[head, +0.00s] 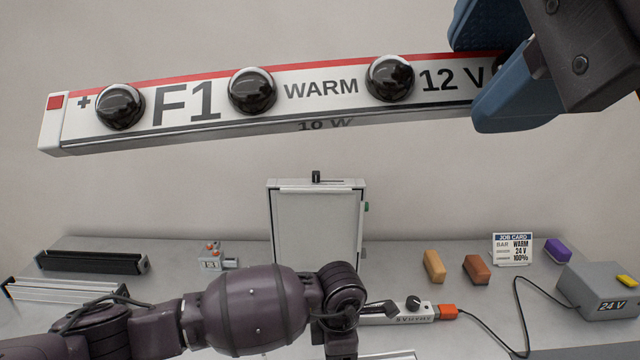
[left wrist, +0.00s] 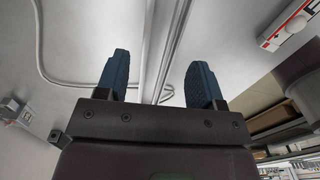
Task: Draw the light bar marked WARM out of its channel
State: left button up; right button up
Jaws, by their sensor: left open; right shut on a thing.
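A white light bar (head: 255,92) with a red top stripe reads "F1 WARM 12 V" and "10 W". It has several round dark domes and is raised close to the head camera, tilted slightly up to the right. My right gripper (head: 492,68) is shut on its right end, hiding that end. Part of a white bar with a red stripe (left wrist: 285,25) shows at the upper right of the left wrist view. My left gripper (left wrist: 160,78) is open with nothing between its fingers. In the head view my left arm crosses the bottom; its fingers are not clearly seen.
A framed lightbox panel (head: 317,228) stands mid-table. A black channel (head: 92,262) and pale rails (head: 60,290) lie left. A small labelled block (head: 213,260), orange (head: 434,266) and brown (head: 477,269) blocks, a job card (head: 512,250) and a wired 24 V box (head: 600,290) are also there.

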pick_arm(q)
jog(key=shift+f+b, duration=0.4)
jog(key=shift+f, duration=0.6)
pick_arm(e)
jog(key=shift+w+f, duration=0.2)
jog(key=shift+f, duration=0.45)
pick_arm(q)
grip_shut()
jog(key=c, duration=1.1)
grip_release()
jog(key=o, duration=0.4)
jog(key=shift+o, duration=0.2)
notch_tip(320, 180, up, 12)
pick_arm(e)
jog(key=shift+f, duration=0.15)
